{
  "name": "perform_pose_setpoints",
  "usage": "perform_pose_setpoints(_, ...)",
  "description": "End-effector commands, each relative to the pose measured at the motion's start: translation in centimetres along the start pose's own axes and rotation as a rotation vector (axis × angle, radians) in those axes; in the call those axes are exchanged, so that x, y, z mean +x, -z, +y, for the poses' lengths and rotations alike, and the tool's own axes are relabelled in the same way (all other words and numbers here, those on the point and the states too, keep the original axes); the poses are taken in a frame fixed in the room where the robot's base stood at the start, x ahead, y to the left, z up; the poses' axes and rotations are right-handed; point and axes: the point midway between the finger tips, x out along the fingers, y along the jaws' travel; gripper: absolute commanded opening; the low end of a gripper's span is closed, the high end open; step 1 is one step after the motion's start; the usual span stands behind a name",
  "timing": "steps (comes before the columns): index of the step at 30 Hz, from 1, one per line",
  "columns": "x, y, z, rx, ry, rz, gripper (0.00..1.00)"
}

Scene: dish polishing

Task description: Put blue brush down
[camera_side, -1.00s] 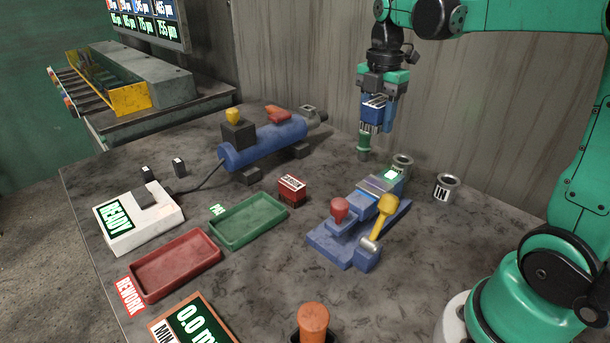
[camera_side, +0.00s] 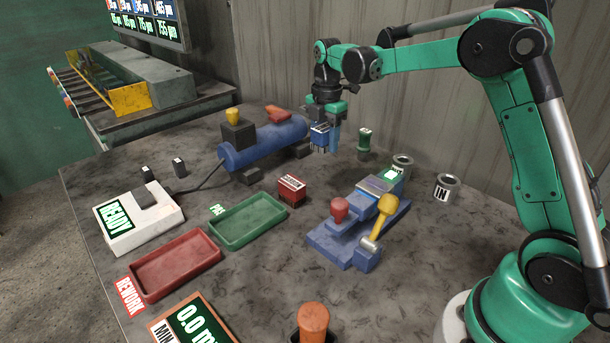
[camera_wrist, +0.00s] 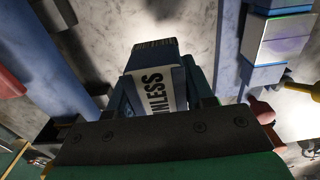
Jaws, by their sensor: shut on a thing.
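The blue brush (camera_side: 319,135) is a small blue block with a white label band. My gripper (camera_side: 328,139) is shut on it and holds it near the right end of the blue cylinder, at the back of the table. In the wrist view the brush (camera_wrist: 152,75) sits between the two fingers, its label partly readable as "NLESS". The side view does not clearly show whether its underside touches the table.
The blue cylinder (camera_side: 262,143) lies just left of the brush. A blue fixture (camera_side: 330,243) and a green tray (camera_side: 247,221) are nearer the front.

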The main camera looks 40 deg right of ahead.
Motion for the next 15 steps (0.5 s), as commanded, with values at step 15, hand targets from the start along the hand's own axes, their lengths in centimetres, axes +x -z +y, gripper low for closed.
perform_pose_setpoints(15,8.5,0.0,0.0,0.000,0.000,0.000,0.00)
